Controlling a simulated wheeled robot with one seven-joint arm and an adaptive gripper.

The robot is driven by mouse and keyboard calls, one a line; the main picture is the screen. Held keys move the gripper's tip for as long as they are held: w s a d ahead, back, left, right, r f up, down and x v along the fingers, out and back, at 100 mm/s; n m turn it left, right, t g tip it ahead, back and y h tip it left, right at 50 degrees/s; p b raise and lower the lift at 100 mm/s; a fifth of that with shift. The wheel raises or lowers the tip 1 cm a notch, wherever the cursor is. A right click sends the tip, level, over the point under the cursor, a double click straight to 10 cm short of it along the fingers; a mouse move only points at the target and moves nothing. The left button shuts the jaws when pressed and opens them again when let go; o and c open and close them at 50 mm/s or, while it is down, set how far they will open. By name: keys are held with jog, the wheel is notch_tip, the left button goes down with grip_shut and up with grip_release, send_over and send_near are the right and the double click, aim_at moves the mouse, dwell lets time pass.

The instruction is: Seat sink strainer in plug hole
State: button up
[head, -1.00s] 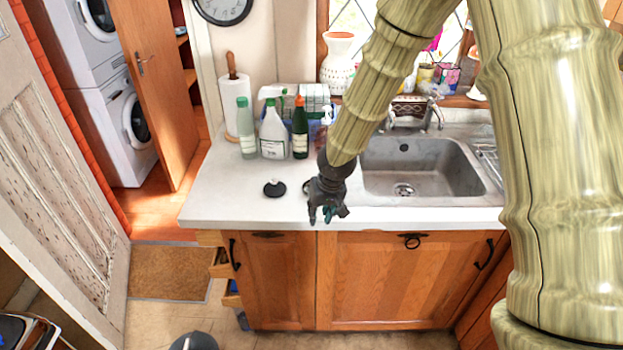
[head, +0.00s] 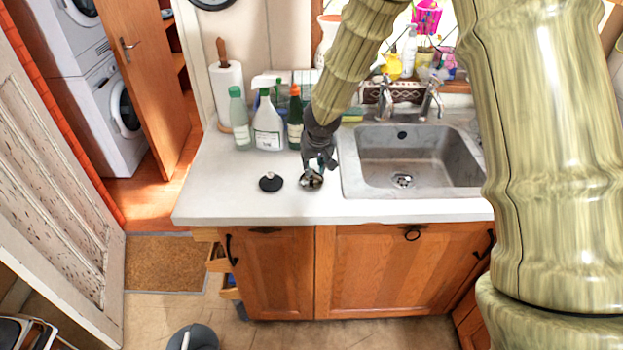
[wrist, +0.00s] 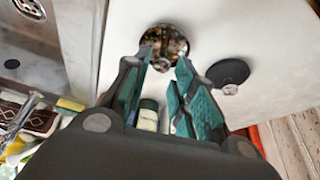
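The sink strainer (head: 311,181) is a small round shiny metal piece on the white counter, left of the sink. It also shows in the wrist view (wrist: 166,40), just beyond my fingertips. My gripper (head: 318,163) points down at the strainer from above. In the wrist view my gripper (wrist: 165,62) has its teal finger pads apart, with nothing visibly clamped between them. I cannot tell whether the fingertips touch the strainer. The plug hole (head: 402,180) is in the floor of the grey sink (head: 455,171); part of it shows in the wrist view (wrist: 28,7).
A black disc with a small knob (head: 271,183) lies on the counter left of the strainer. Bottles, including a white spray bottle (head: 268,128) and a green one (head: 295,117), stand behind my gripper. Taps (head: 430,100) rise behind the sink. The front-left counter is clear.

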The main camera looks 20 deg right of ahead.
aim_at(312, 171)
jog(key=shift+p+x, duration=0.6)
jog(key=shift+x, duration=2.05)
jog(key=shift+w+a+r, duration=0.1)
jog(key=shift+a, duration=0.05)
grip_shut()
